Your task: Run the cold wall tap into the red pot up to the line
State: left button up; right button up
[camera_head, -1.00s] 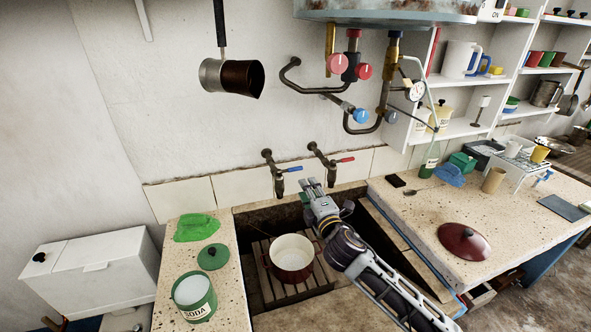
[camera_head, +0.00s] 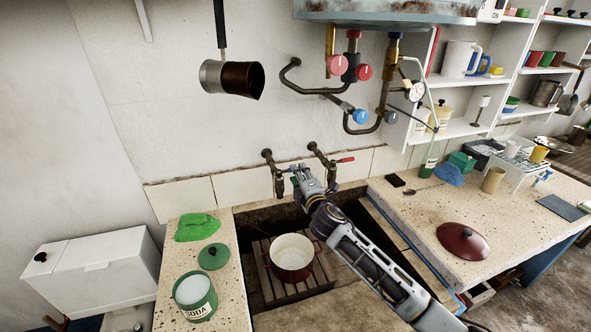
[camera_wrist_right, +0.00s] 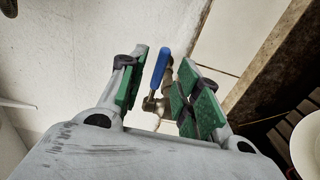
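The red pot (camera_head: 291,255), white inside, stands upright on the slatted rack in the trough, below and a little right of the left tap (camera_head: 274,172). No water shows in it or falling. In the right wrist view, that tap's blue lever (camera_wrist_right: 160,68) stands between the open fingers of my right gripper (camera_wrist_right: 157,85), apart from both pads. In the head view, the right gripper (camera_head: 303,174) is in front of the taps and covers the blue lever. The right tap's red lever (camera_head: 345,160) shows beyond it. My left gripper is not in view.
The wooden rack (camera_head: 268,287) lies in the stone trough. A green SODA tin (camera_head: 197,312) and a green cloth (camera_head: 196,228) are on the left ledge. A dark red lid (camera_head: 463,242) lies on the right counter.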

jog(key=shift+x, duration=2)
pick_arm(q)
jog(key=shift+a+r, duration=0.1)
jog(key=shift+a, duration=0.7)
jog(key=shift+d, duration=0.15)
